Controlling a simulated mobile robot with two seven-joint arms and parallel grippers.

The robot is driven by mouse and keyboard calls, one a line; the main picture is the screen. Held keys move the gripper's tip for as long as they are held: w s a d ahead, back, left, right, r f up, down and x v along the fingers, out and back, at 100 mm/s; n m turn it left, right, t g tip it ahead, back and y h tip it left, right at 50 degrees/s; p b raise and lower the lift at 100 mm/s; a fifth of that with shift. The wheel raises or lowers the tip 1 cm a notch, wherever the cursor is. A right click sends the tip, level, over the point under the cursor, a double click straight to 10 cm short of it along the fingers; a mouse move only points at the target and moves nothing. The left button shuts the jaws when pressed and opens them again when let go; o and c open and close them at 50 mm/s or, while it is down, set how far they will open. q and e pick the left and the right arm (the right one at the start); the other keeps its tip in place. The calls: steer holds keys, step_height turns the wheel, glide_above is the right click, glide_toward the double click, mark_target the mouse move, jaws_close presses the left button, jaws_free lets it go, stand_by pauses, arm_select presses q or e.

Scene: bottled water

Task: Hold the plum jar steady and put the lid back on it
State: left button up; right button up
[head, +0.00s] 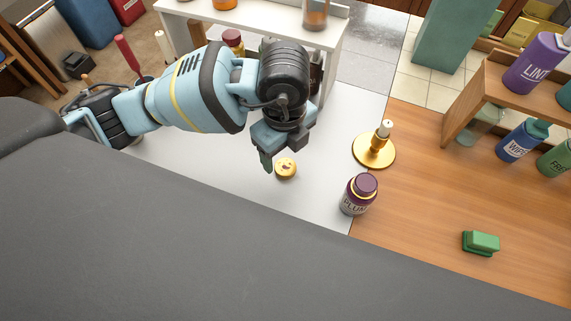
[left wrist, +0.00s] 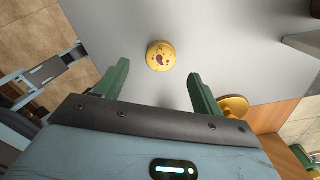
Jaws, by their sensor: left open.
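The lid (head: 286,169) is a round gold disc lying on the white tabletop; the left wrist view shows it (left wrist: 160,56) with a dark plum-coloured picture on top. My left gripper (head: 283,154) is above the table close to the lid. Its green fingers (left wrist: 158,75) are spread and empty, with the lid beyond and between their tips. The plum jar (head: 359,194) stands upright to the right of the lid, near the seam between white and wooden surfaces.
A brass candle holder (head: 374,149) with a candle stands just behind the jar. A green block (head: 481,242) lies on the wooden top (head: 430,200). A shelf with bottles (head: 537,62) is at the right. A white raised shelf (head: 262,24) stands at the back.

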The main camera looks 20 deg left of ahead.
mark_target(285, 166)
arm_select(q)
steer(key=shift+w+f, duration=0.1)
steer(key=shift+f, duration=2.5)
steer(key=shift+c, duration=0.5)
steer(key=c, duration=0.9)
